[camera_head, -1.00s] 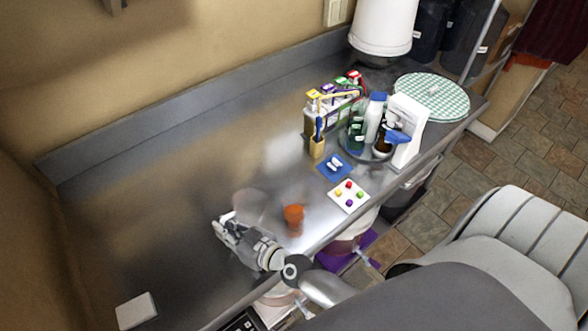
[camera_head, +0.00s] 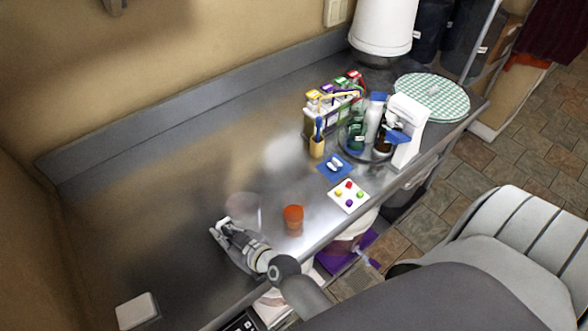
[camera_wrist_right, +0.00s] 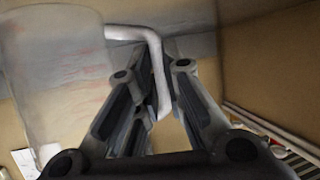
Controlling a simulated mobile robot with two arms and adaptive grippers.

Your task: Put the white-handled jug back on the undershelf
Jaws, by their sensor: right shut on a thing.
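The jug (camera_head: 243,208) is clear and nearly see-through. In the head view it shows faintly beside my right gripper (camera_head: 222,229), over the left part of the steel counter (camera_head: 180,180); I cannot tell its height above the top. In the right wrist view the jug (camera_wrist_right: 55,85) fills the left side, with its white bent handle (camera_wrist_right: 156,65) running between the fingers. My right gripper (camera_wrist_right: 155,92) is shut on this handle. The undershelf is mostly hidden below the counter's front edge. My left gripper is not in view.
An orange cup (camera_head: 293,217) stands right of the jug. Further right are a white card with coloured dots (camera_head: 348,196), a blue mat (camera_head: 336,167) and a round tray of bottles. A white block (camera_head: 137,311) lies at the front left. The back left counter is clear.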

